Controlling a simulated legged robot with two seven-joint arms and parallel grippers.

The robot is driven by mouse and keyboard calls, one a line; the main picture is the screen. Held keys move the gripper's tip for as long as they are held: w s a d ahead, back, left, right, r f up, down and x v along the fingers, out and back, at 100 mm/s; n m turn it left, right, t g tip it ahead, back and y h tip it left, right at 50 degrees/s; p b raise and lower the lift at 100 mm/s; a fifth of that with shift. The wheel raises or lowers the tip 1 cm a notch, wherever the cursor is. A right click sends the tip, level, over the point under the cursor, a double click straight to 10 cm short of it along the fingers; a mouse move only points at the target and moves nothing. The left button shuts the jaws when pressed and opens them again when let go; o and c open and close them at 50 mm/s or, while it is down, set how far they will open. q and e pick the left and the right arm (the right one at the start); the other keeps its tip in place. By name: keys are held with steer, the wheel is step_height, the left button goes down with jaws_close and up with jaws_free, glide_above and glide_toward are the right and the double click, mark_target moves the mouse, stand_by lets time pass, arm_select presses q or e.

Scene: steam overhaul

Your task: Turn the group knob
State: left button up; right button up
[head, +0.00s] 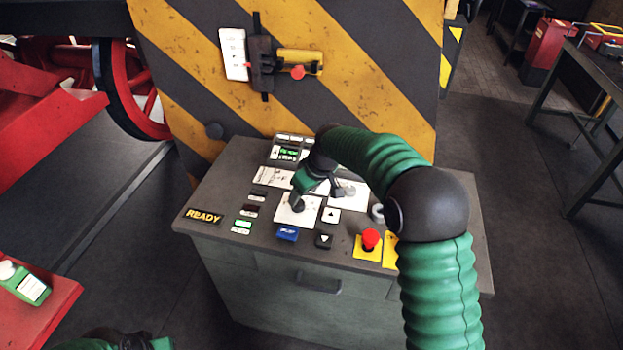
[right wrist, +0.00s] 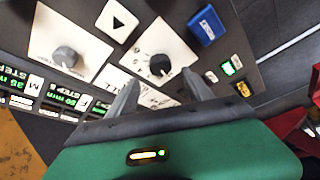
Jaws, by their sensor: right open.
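I cannot read which is the group knob. In the head view my right gripper (head: 303,193) is low over the control desk (head: 222,170), at the white plate (head: 298,214) left of the up-arrow button. Its jaws are open, with no contact visible. My left gripper (head: 130,341) shows only partly at the bottom left edge.
Around the plate are a blue button (head: 288,233), an up-arrow button (head: 331,214), a down-arrow button (head: 323,240) and a red mushroom button (head: 370,240). A READY sign (head: 204,216) is at the left. A striped wall (head: 345,95) rises behind the desk.

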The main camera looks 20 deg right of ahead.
steer(key=v, duration=1.1)
steer(key=s+f+m, duration=0.1)
steer(key=s+f, duration=0.4)
steer(key=s, duration=0.3)
steer(key=s+a+f+m+g+h, duration=0.1)
steer(key=s+f+m, duration=0.1)
steer(key=s+f, duration=0.3)
steer(key=s+a+f+m, duration=0.1)
steer(key=s+f, duration=0.4)
steer(key=s, duration=0.7)
steer(key=shift+s+a+f+m+h, duration=0.2)
steer(key=shift+s+f+m+h, duration=0.1)
steer(key=shift+h, duration=0.1)
